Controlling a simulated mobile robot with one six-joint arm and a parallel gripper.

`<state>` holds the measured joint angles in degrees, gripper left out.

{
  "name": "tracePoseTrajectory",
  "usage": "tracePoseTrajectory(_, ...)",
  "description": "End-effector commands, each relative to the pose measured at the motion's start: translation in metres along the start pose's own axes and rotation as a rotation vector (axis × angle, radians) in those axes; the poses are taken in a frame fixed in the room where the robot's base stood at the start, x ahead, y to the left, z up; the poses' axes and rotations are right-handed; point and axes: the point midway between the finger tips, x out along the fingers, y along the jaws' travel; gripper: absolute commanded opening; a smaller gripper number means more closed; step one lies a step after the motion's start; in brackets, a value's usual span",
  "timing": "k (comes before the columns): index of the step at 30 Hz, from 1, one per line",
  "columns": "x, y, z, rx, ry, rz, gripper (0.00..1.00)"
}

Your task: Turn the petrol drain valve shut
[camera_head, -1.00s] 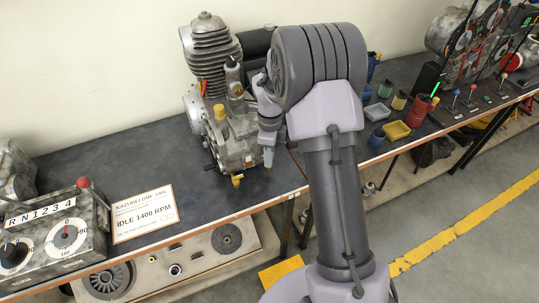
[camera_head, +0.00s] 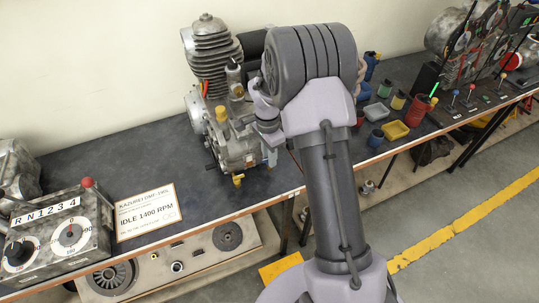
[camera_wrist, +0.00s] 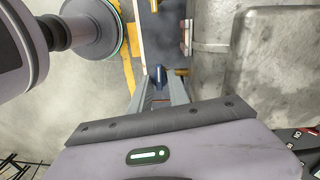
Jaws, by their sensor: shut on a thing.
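The engine (camera_head: 235,150) with its finned cylinder stands on the dark bench. My gripper (camera_head: 271,156) is at the engine's right front side, low by its casing, with the fingers pointing down. In the wrist view, my gripper (camera_wrist: 160,92) has its two grey fingers on either side of a small blue piece (camera_wrist: 160,75), seemingly the petrol drain valve's handle, and is shut on it. A brass fitting (camera_wrist: 181,72) sits just right of the blue piece, beside the grey casing. The valve's body and turn angle are not clear. My arm hides part of the engine's right side in the head view.
A brass-yellow fitting (camera_head: 238,180) sticks out at the engine's front foot. A gear box (camera_head: 62,235) and an idle-speed sign (camera_head: 147,212) are at left. The bench between sign and engine is clear.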

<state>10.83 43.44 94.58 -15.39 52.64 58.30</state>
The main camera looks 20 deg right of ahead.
Motion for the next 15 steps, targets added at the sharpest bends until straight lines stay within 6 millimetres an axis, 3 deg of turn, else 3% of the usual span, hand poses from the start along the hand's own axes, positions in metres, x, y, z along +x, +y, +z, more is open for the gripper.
tracePoseTrajectory(15,-0.0001,-0.0001,0.0001,-0.07,0.005,0.0,0.0)
